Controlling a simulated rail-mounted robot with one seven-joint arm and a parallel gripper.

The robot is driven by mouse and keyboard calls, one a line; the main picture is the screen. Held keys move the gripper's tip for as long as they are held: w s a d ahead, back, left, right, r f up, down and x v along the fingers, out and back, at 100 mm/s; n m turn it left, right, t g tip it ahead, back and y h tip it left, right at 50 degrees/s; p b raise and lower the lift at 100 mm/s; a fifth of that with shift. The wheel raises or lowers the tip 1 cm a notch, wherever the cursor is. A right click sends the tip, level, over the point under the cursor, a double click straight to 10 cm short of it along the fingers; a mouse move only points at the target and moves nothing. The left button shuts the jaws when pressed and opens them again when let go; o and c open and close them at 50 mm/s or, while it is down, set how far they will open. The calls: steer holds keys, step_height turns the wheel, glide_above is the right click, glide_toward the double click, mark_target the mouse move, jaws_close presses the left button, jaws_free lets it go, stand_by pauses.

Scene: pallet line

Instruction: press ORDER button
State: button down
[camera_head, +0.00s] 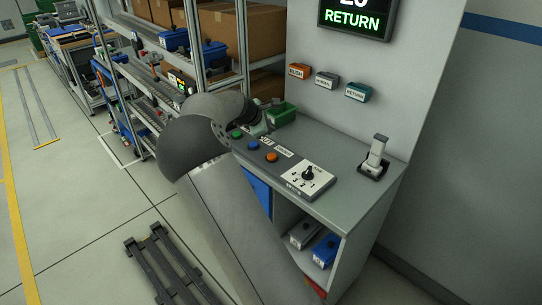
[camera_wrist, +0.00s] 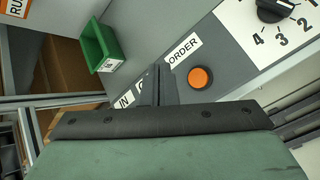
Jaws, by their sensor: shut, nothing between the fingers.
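The orange ORDER button (camera_head: 271,156) sits at the near end of a row of three buttons on the grey counter (camera_head: 345,205). In the wrist view the orange button (camera_wrist: 200,77) lies just right of my gripper (camera_wrist: 158,75), beside the white ORDER label (camera_wrist: 183,51). My gripper is shut and empty, its fingertips a little left of the button and apart from it in the picture; their height above the counter is hard to tell. The green button (camera_head: 237,134) and blue button (camera_head: 254,144) show in the head view. In the wrist view my fingers partly cover another label.
A white dial panel (camera_head: 304,181) lies right of the buttons. A green bin (camera_head: 281,114) stands behind them. A handheld device in a holder (camera_head: 374,157) stands at the right. RUSH, NORMAL and RETURN trays hang on the wall below a display (camera_head: 356,17) reading RETURN. Shelving stands left.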

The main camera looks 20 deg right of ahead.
mark_target(270, 157)
steer(key=shift+f+b, duration=2.8)
steer(key=shift+f, duration=1.55)
steer(key=shift+f, duration=0.15)
steer(key=shift+f, duration=0.3)
steer(key=shift+f+b, duration=0.45)
steer(key=shift+r+p, duration=0.6)
steer(key=shift+r, duration=0.3)
steer(key=shift+r+p, duration=1.8)
steer(key=shift+r, duration=0.8)
